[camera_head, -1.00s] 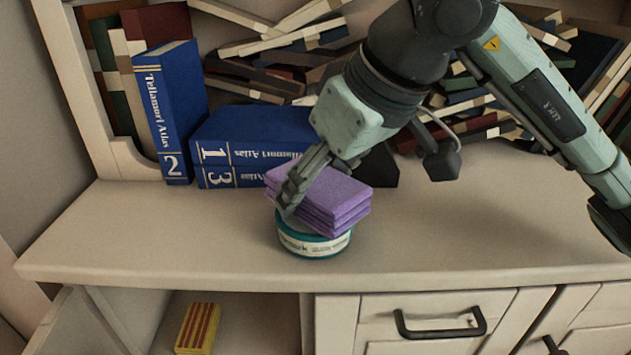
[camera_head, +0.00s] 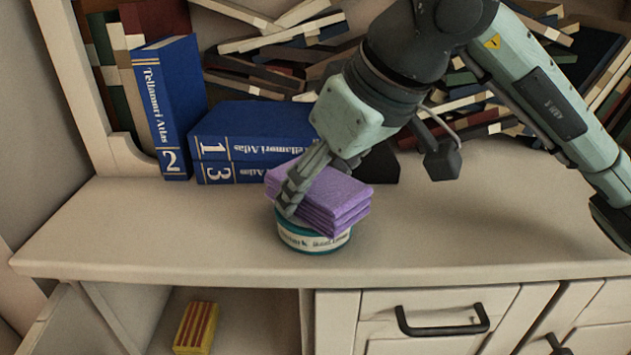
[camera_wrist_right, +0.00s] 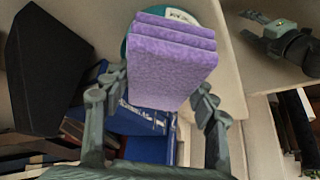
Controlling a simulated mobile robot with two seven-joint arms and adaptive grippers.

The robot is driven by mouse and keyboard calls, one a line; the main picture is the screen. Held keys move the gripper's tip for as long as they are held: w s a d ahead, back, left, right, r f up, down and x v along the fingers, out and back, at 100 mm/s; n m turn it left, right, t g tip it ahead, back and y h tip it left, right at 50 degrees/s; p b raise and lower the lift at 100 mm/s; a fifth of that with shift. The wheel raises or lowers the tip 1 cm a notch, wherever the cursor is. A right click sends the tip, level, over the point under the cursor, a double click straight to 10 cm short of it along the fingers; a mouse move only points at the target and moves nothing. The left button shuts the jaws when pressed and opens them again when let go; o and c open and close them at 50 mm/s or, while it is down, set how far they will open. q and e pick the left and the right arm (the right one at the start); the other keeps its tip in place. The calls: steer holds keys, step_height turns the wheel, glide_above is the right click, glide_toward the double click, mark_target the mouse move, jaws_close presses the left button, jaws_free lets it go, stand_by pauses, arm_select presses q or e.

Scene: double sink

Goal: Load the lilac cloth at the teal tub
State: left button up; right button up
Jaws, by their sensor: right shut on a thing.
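The lilac cloth (camera_head: 326,193), a folded stack of layers, is over the teal tub (camera_head: 312,242) on the countertop. It covers most of the tub's top, and I cannot tell whether it rests on the tub. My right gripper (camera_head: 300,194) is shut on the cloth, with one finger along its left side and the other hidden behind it. In the right wrist view, the cloth (camera_wrist_right: 172,60) lies between the two fingers, with the tub's teal rim (camera_wrist_right: 200,12) behind it. A gripper, seemingly my left one (camera_wrist_right: 262,24), shows at the upper right there; its jaw opening is unclear.
Blue atlas volumes, one upright (camera_head: 170,110) and two stacked (camera_head: 250,135), stand behind the tub. Loose books fill the shelf behind. A yellow and red striped block (camera_head: 195,328) lies in the open compartment below. The countertop (camera_head: 480,225) is clear on the right.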

steer(key=shift+s+f+b, duration=0.1)
steer(key=shift+f+b, duration=0.1)
steer(key=shift+b, duration=0.3)
stand_by(1.7)
steer(key=shift+r+p, duration=1.55)
steer(key=shift+r, duration=2.05)
